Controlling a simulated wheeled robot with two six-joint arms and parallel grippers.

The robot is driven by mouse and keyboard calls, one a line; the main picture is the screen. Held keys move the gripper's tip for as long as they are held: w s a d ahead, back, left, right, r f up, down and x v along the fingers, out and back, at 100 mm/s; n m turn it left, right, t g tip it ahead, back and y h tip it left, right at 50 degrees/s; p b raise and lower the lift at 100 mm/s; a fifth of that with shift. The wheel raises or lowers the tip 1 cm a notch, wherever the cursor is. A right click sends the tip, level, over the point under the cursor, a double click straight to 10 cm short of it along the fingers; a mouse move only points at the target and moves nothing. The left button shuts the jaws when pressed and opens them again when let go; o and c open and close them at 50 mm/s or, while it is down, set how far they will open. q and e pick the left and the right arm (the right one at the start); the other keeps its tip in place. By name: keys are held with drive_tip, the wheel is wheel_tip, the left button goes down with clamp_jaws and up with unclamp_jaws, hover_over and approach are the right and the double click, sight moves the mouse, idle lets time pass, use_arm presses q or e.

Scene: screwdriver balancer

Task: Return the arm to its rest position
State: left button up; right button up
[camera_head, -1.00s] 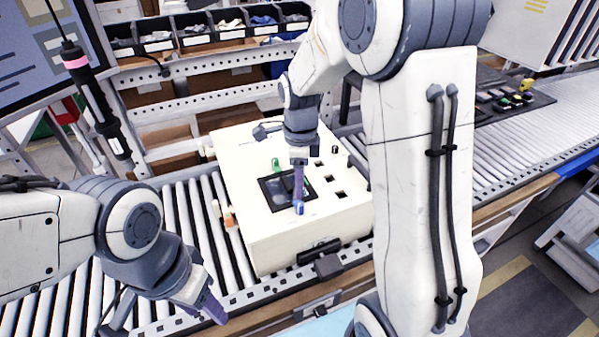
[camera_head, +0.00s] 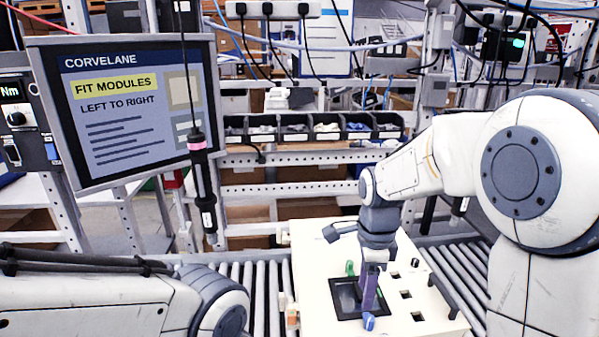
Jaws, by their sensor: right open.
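A green part (camera_head: 350,268) stands at the panel's back edge. My left arm (camera_head: 90,305) comes in at the bottom left, and its gripper is outside the picture.
A screwdriver (camera_head: 201,185) hangs upright from a cable, left of the box. A monitor (camera_head: 130,110) stands at the left. A row of bins (camera_head: 315,127) is behind. Roller conveyor (camera_head: 265,290) runs beside the box, with orange and white parts near its left edge.

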drive_tip(key=s+a+n, duration=0.6)
drive_tip(key=s+n, duration=0.4)
drive_tip(key=n, duration=0.3)
drive_tip(key=s+a+n, duration=0.5)
drive_tip(key=s+n, duration=0.6)
drive_tip(key=n, duration=0.2)
drive_tip(key=shift+s+a+n+y, duration=0.2)
drive_tip(key=shift+a+n+y, duration=0.15)
drive_tip(key=shift+n+y, duration=0.05)
drive_tip(key=shift+f, duration=0.1)
